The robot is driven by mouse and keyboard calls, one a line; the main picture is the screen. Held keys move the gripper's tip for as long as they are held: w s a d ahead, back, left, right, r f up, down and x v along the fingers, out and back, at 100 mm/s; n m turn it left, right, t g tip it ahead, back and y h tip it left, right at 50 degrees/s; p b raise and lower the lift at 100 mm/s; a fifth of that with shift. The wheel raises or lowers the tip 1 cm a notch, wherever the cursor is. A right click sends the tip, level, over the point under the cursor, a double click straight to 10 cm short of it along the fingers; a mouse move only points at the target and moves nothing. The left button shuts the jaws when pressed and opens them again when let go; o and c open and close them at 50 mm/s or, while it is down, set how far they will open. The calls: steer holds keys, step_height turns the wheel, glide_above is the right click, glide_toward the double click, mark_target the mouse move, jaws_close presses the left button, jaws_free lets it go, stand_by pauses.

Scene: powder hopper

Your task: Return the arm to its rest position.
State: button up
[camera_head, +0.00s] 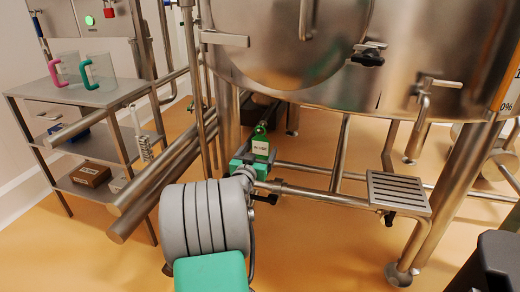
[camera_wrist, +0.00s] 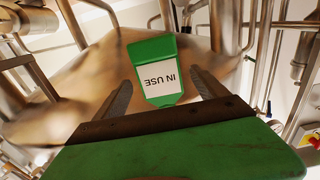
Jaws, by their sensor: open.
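My gripper (camera_wrist: 160,80) is open, its two dark fingers spread apart in the wrist view. A green tag with a white "IN USE" label (camera_wrist: 158,72) shows between and beyond the fingertips, upside down in that view. I cannot tell how far it is from the fingers, but neither finger is closed on it. In the head view the same tag (camera_head: 261,147) hangs under the steel vessel, just beyond my green gripper body (camera_head: 249,167). My arm reaches forward and low there, and the fingertips are hard to make out in that view.
The large steel hopper (camera_head: 285,65) hangs over my gripper. Steel pipes and legs surround it, with a slotted step (camera_head: 398,192) to the right. At left stands a metal shelf rack (camera_head: 95,95) with two jugs. Orange floor (camera_head: 310,240) is open in front.

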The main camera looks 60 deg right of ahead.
steer(key=w+a+r+n+t+y+p, duration=0.1)
steer(key=w+a+r+n+y+p, duration=0.15)
steer(key=w+a+p, duration=0.45)
steer(key=w+a+r+n+t+y+p, duration=0.1)
steer(key=w+a+r+y+p, duration=0.2)
steer(key=a, duration=0.9)
steer(key=w+a+r+n+t+y+p, duration=0.2)
steer(key=w+a+r+y+p, duration=0.15)
steer(key=a, duration=0.55)
steer(key=a+r+n+y+p, duration=0.3)
steer(key=a+n+y+p, duration=0.2)
steer(key=a, duration=1)
steer(key=s+a+r+n+g+y+p, duration=0.1)
steer(key=s+a+r+n+y+p, duration=0.1)
steer(key=a, duration=0.5)
steer(key=s+a+r+n+g+y+p, duration=0.1)
steer(key=s+a+n+g+p, duration=0.1)
steer(key=s+a, duration=0.4)
steer(key=shift+a+r+n+g+y+p, duration=0.35)
steer(key=shift+a+n+p, duration=0.2)
steer(key=shift+a+n, duration=0.45)
